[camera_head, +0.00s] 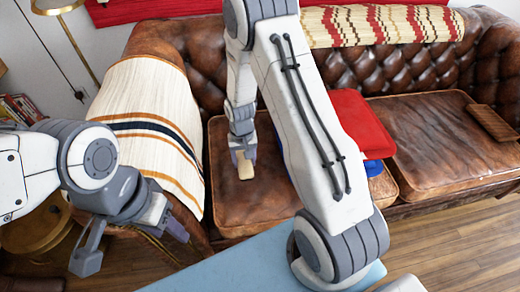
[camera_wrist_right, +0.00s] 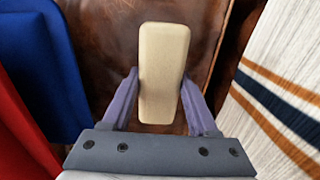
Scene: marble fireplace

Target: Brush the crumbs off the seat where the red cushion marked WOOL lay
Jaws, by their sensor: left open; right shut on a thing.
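My right gripper (camera_head: 242,154) reaches down over the left leather seat (camera_head: 262,205) of the brown sofa. It is shut on a pale wooden brush (camera_head: 245,170), whose smooth back fills the middle of the right wrist view (camera_wrist_right: 163,75). I cannot tell whether the brush touches the seat. A red cushion (camera_head: 358,122) lies on a blue cushion (camera_head: 373,169) in the middle of the sofa, partly behind my right arm; no marking shows. No crumbs can be made out. My left gripper (camera_head: 132,246) is open and empty at the lower left, away from the sofa seat.
A cream striped throw (camera_head: 150,115) covers the left sofa arm. The right seat (camera_head: 450,140) is bare except for a small brown slatted wooden piece (camera_head: 493,122) at its far right. A patterned cloth (camera_head: 380,25) lies over the backrest. A pale blue surface (camera_head: 250,268) is in front.

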